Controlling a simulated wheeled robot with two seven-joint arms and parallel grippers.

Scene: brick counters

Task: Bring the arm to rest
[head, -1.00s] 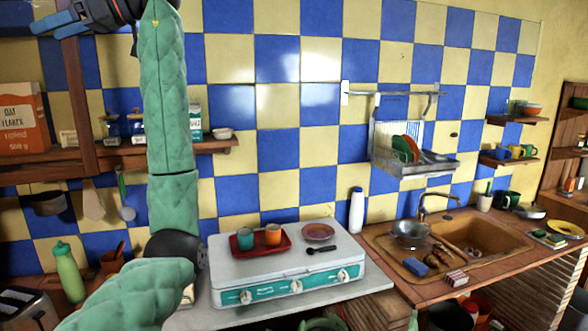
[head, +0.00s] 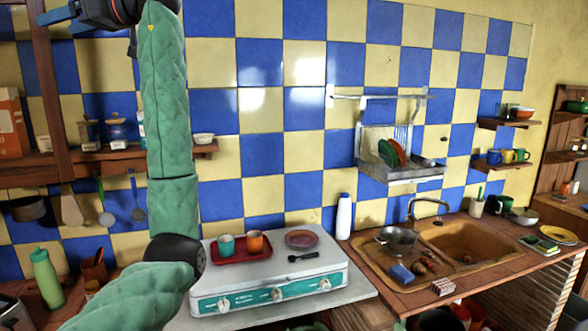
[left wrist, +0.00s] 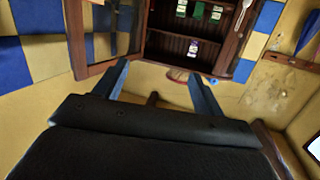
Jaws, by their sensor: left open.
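My left arm rises upright at the left of the head view. My left gripper (head: 58,22) is at the top left corner, high above the counter, with its blue fingers apart. In the left wrist view the gripper (left wrist: 158,72) is open, with nothing between its two fingers. A wall cabinet (left wrist: 187,48) with small items on its shelves shows beyond the fingers. My right gripper is not in view.
A white stove (head: 205,285) holds a red tray (head: 232,261) with two cups and a plate (head: 301,239). A wooden shelf (head: 120,153) is behind my left arm. A green bottle (head: 47,280) stands left of it. The sink (head: 470,245) is at right.

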